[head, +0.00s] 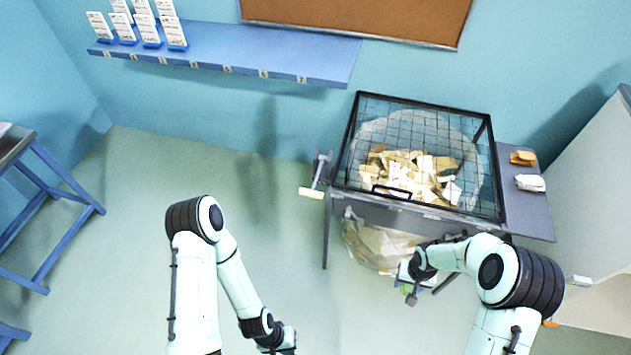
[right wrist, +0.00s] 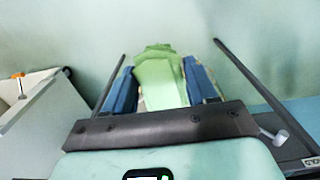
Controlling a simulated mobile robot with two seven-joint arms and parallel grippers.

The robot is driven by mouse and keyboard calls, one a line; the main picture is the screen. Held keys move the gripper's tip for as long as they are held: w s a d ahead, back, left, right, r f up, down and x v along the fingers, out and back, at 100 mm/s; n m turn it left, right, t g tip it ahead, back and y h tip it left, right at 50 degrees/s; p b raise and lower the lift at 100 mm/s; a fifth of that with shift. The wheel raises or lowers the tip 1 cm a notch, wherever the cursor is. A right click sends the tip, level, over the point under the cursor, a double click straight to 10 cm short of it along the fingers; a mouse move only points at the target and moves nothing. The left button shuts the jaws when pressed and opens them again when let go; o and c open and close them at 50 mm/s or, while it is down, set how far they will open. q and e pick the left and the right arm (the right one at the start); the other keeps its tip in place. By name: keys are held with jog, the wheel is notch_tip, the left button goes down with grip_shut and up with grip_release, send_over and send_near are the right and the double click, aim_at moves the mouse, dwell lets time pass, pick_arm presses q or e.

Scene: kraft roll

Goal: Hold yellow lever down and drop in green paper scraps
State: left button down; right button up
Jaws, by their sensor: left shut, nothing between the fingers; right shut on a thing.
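A pale yellow lever grip (head: 311,193) sticks out at the left side of the grey stand. A black-framed wire mesh lid (head: 420,108) with a front handle lies over the round opening, with tan and white scraps beneath. My right gripper (right wrist: 160,85) is shut on green paper scraps (right wrist: 158,68), which stick up between its blue fingers. In the head view the green scraps (head: 406,288) show in front of and below the stand. My left gripper (head: 286,342) is shut and empty near the bottom edge, well away from the lever; its fingertips are hard to make out.
A clear bag (head: 375,245) hangs under the stand. A tan block (head: 522,158) and a white bundle (head: 530,183) lie on the stand's right side. A pale cabinet (head: 590,190) stands at right, a blue-legged table (head: 50,200) at left. The floor between is free.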

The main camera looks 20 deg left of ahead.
jog(key=w+d+r, duration=0.3)
jog(key=w+r, duration=0.4)
jog(key=r, duration=0.2)
jog(key=w+d+r, duration=0.3)
jog(key=w+r, duration=0.4)
jog(key=r, duration=0.2)
jog(key=shift+d, duration=0.2)
jog(key=shift+w, duration=0.1)
pick_arm(q)
jog(key=c, duration=1.3)
grip_release()
jog(key=shift+w, duration=0.15)
jog(key=o, duration=0.5)
jog(key=shift+w+r+m, duration=0.2)
jog(key=shift+w+m, duration=0.2)
jog(key=shift+w, duration=0.25)
jog(key=shift+c, duration=0.2)
jog(key=m+t+y, duration=0.4)
jog(key=m+t, duration=0.4)
jog(key=m, duration=1.3)
send_near(306, 192)
jog(key=x, duration=0.8)
jog(key=shift+w+f, duration=0.15)
jog(key=shift+f, duration=0.05)
